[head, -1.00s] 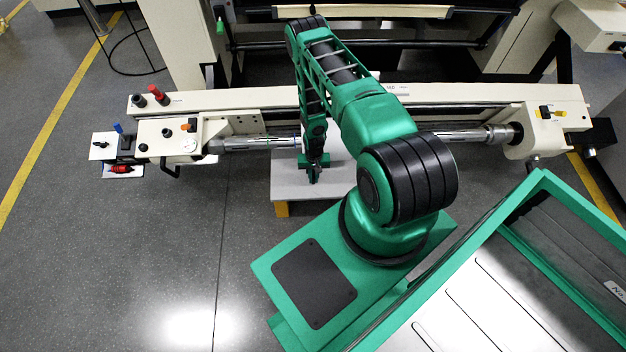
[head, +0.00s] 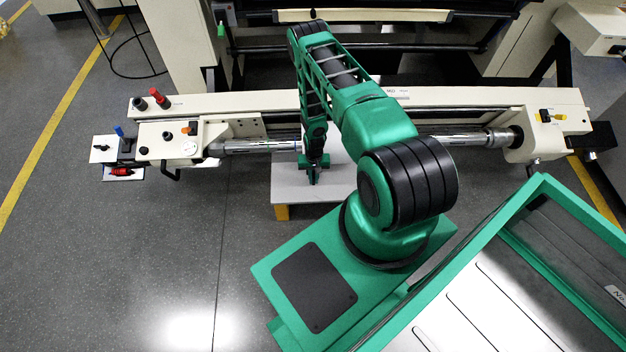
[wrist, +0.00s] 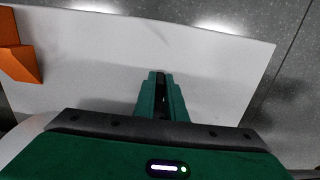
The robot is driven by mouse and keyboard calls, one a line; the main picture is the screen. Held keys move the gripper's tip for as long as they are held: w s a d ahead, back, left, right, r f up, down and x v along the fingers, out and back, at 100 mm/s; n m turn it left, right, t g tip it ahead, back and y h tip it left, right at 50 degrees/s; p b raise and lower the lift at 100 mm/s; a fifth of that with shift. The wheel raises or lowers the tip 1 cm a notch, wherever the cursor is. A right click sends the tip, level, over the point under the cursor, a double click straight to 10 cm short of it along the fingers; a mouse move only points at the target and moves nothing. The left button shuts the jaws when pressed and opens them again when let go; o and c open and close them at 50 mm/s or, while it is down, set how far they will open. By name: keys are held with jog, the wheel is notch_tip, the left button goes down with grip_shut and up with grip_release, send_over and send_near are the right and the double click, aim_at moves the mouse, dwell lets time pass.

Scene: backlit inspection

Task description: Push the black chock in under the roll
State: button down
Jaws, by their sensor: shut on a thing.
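My gripper (head: 313,178) points down just above a white board, left of the middle in the head view. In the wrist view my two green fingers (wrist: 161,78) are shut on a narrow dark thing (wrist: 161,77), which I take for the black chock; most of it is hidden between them. The white board (head: 290,190) also shows in the wrist view (wrist: 100,60). A pale curved surface (wrist: 22,140) at the lower left of the wrist view may be the roll. I cannot make out the roll in the head view, where my arm covers much of the board.
An orange block (wrist: 14,50) stands on the board at the left of the wrist view. A metal shaft (head: 255,146) runs between cream housings behind the board, with a long cream beam (head: 230,101) beyond. Floor left of the board is clear.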

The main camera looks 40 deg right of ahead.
jog(key=c, duration=1.7)
grip_release()
jog(key=shift+w+d, duration=0.1)
jog(key=shift+c, duration=0.2)
jog(key=r, duration=1)
jog(key=shift+w+d+r, duration=0.1)
jog(key=shift+w+r, duration=0.1)
jog(key=shift+r, duration=0.2)
